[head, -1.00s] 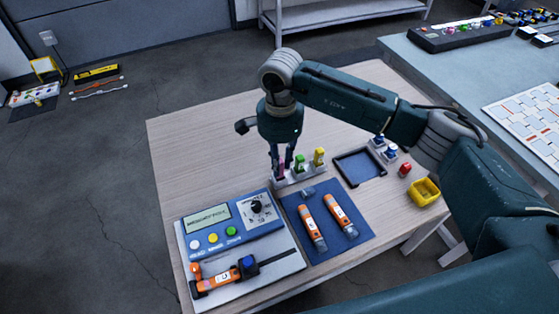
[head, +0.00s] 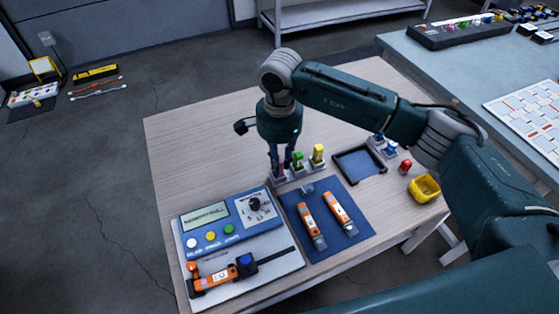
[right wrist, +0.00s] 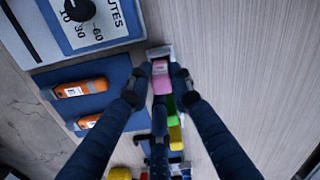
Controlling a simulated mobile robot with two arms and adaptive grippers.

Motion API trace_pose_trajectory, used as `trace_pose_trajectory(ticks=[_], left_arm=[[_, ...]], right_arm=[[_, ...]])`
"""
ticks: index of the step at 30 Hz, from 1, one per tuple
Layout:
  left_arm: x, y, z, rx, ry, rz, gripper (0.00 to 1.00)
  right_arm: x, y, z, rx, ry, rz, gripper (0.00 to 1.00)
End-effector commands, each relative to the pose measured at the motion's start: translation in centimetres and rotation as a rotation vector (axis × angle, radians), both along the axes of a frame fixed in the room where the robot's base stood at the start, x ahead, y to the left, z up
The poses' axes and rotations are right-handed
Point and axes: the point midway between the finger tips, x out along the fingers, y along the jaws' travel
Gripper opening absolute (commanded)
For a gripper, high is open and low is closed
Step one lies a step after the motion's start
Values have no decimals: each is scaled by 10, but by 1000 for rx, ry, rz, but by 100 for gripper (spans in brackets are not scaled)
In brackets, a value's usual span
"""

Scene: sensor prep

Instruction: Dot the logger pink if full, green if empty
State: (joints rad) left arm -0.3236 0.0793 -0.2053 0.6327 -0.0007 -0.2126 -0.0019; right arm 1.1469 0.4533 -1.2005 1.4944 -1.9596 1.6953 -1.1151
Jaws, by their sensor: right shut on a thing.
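My right gripper (head: 281,163) points down and is shut on a pink dauber (right wrist: 160,80) at the end of a pale holder (head: 284,184). A green dauber (head: 297,159) and a yellow dauber (head: 318,153) stand beside it in the holder. An orange logger (head: 216,279) lies in the tester (head: 200,240) at the front left. The tester's screen (head: 205,216) shows text too small to read. Two more orange loggers (head: 311,224) (head: 340,212) lie on a blue mat (head: 322,243). My left gripper is out of view.
A dark-rimmed tray (head: 337,165) with a blue floor stands right of the daubers. Beyond it are small blue-topped items (head: 391,150), a red item (head: 405,166) and a yellow bin (head: 425,190). The table's back left (head: 200,140) is clear.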

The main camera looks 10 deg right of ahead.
Motion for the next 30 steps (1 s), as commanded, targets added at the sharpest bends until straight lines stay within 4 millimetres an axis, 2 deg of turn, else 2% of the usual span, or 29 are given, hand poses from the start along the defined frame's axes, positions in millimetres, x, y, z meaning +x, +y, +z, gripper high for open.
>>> trace_pose_trajectory(ticks=[7,8,10,11,17,18,19,30], left_arm=[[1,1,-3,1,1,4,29],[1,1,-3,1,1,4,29],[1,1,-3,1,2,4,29],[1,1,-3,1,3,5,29],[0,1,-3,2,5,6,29],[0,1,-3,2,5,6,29],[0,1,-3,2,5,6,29],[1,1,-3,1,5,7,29]], right_arm=[[0,0,-3,0,0,0,0],[0,0,-3,0,0,0,26],[0,0,-3,0,0,0,40],[0,0,-3,0,0,0,42],[0,0,-3,0,0,0,42],[0,0,-3,0,0,0,50],[0,0,-3,0,0,0,52],[0,0,-2,0,0,0,52]])
